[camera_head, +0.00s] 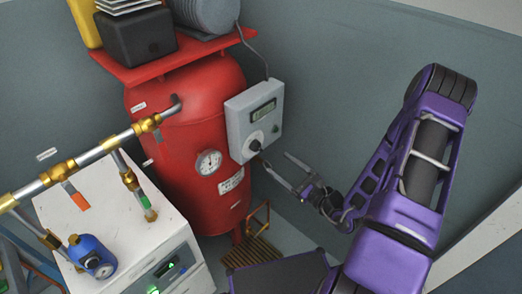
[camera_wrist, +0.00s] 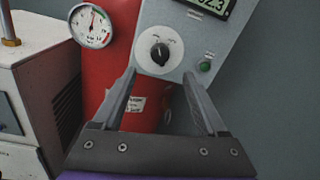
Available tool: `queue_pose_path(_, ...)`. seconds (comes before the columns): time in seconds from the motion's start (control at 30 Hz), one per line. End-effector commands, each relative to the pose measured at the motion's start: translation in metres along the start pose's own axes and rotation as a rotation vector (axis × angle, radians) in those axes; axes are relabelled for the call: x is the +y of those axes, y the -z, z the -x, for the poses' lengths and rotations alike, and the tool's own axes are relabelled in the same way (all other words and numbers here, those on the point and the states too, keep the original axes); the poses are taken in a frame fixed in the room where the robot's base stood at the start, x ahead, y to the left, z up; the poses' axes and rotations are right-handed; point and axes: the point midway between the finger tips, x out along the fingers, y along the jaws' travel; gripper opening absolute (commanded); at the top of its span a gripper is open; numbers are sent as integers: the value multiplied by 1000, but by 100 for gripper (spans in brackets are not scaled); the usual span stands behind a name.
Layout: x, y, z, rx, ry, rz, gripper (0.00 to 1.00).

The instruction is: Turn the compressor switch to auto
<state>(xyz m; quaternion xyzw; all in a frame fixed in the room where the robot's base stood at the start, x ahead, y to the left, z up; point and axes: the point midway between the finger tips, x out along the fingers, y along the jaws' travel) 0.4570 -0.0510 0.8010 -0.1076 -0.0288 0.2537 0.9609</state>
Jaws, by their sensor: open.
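The red compressor tank (camera_head: 185,115) carries a grey control box (camera_head: 254,118) with a display on its right side. The black rotary switch knob (camera_head: 256,144) sits low on the box face. In the wrist view the knob (camera_wrist: 160,54) is on a pale round dial with small labels I cannot read; its pointer looks roughly upright. My gripper (camera_head: 276,164) is just below and to the right of the knob in the head view. In the wrist view my gripper (camera_wrist: 158,78) is open and empty, with its fingertips below the knob, one to each side.
A green button (camera_wrist: 205,66) is right of the knob, near the right finger. A pressure gauge (camera_head: 208,162) is on the tank. A white cabinet (camera_head: 115,225) and brass-fitted pipes (camera_head: 100,150) stand left. Grey wall is clear at right.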

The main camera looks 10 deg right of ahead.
Motion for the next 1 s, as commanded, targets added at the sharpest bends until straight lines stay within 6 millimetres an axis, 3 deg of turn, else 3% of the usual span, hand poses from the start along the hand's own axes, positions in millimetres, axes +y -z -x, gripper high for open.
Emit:
queue_pose_path(0.2,1,0,-48,-2,-4,1,75)
queue_pose_path(0.43,1,0,-83,-1,-3,1,75)
queue_pose_path(0.6,0,0,-93,1,-1,0,75)
queue_pose_path(0.87,0,0,-94,1,-1,0,75)
queue_pose_path(1.0,0,0,-94,1,-1,0,54)
